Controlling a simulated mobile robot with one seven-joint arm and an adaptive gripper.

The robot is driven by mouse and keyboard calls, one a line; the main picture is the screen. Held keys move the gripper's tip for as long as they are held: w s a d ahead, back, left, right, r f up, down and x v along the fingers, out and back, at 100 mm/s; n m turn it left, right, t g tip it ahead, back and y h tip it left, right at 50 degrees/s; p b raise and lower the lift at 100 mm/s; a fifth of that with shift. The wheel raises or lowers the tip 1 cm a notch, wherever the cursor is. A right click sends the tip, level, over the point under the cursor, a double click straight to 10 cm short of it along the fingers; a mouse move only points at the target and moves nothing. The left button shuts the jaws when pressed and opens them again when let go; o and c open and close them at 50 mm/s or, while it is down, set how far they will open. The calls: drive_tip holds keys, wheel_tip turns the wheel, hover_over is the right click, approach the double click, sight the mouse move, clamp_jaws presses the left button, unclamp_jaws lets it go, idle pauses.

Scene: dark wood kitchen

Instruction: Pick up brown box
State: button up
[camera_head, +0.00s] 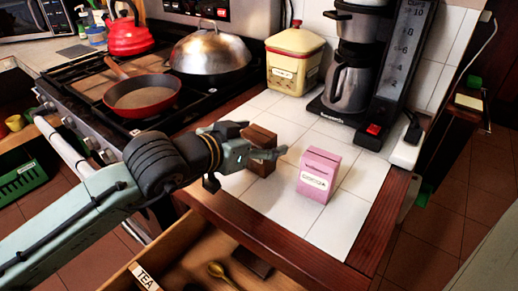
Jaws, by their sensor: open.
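The brown box (263,137) is a small dark wooden-looking block standing on the white tiled counter. It stands left of a pink box. My gripper (262,153) is open, at the near side of the brown box, and covers part of it. Part of the box's top and right side show past the fingers. I cannot tell whether the fingers touch the box or whether it lies between them.
A pink box (319,174) stands close on the right. Behind are a cream canister (294,62) and a coffee maker (350,82). A stove with a red pan (142,96) is at left. An open drawer (187,245) holding a spoon lies below the counter edge.

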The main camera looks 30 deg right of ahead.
drive_tip(key=shift+c, duration=0.3)
drive_tip(key=c, duration=1.2)
drive_tip(key=shift+r, duration=0.1)
drive_tip(key=shift+c, duration=0.2)
